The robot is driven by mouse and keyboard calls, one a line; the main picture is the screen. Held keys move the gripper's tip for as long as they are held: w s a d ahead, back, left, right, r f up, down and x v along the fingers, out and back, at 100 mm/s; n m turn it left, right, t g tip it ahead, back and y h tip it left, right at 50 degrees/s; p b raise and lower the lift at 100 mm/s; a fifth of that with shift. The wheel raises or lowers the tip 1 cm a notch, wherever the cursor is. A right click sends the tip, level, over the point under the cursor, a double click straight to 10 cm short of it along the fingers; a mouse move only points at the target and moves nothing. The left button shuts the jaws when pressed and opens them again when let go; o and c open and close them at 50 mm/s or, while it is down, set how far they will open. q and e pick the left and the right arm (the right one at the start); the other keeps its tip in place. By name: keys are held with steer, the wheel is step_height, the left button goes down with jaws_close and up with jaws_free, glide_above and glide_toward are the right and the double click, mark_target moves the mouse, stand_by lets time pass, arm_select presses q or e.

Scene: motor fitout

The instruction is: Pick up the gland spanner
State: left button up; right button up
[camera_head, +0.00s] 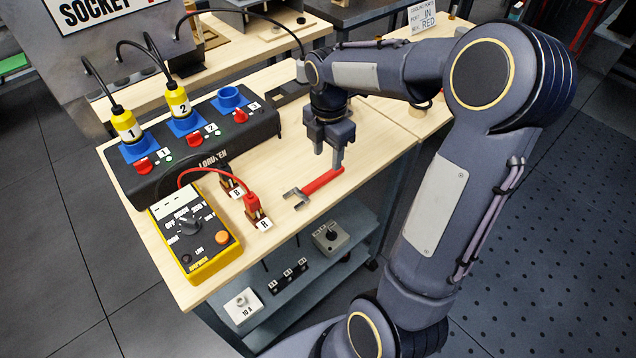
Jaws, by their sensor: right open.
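The gland spanner (322,182) lies on the wooden bench top. It has a red handle and a grey open-jawed head at its left end. My right gripper (328,157) is directly above the right end of the red handle, fingers pointing down and open. From this angle I cannot tell whether a fingertip touches the handle. My left gripper is not in view.
A black socket box (200,140) with blue sockets and two yellow plugs stands behind on the bench. A yellow meter (190,228) sits at the front left, its red lead running to a terminal block (257,212) left of the spanner. A lower shelf (300,290) holds several parts.

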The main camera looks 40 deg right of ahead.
mark_target(323, 178)
steer(key=f, duration=0.7)
steer(key=shift+w+a, duration=0.2)
steer(key=shift+a, duration=0.15)
steer(key=shift+c, duration=0.3)
jaws_close()
